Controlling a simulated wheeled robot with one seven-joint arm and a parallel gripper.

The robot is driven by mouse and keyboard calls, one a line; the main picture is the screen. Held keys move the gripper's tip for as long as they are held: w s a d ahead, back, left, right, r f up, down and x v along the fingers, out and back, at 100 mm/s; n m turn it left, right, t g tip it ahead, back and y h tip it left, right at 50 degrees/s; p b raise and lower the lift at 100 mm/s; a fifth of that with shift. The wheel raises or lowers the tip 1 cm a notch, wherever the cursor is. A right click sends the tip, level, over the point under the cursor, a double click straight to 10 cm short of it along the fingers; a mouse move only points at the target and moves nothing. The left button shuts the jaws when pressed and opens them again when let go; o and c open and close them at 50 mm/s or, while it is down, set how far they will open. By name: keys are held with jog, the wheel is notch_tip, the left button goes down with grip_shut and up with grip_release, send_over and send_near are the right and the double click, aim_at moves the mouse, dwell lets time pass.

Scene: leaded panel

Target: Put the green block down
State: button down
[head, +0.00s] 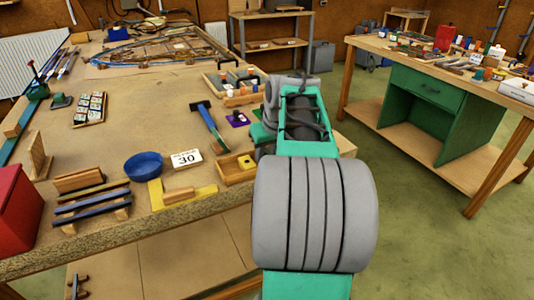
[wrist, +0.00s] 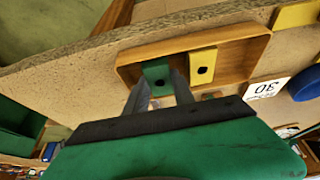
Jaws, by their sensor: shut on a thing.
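In the wrist view the block is between the two grey fingers, at the left end of a shallow wooden tray (wrist: 200,40). I cannot tell whether it touches the tray's floor. A yellow block (wrist: 203,66) with a dark hole sits in the tray just right of it, a small gap apart. In the head view the tray (head: 237,180) is near the table's front edge with the yellow block (head: 246,162); my arm hides the gripper and green block.
The table's middle is mostly bare. A green-framed bench (head: 430,88) stands at right.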

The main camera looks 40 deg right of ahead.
jog(key=shift+f, duration=0.2)
jog(key=c, duration=1.1)
grip_release()
jog(key=shift+o, duration=0.2)
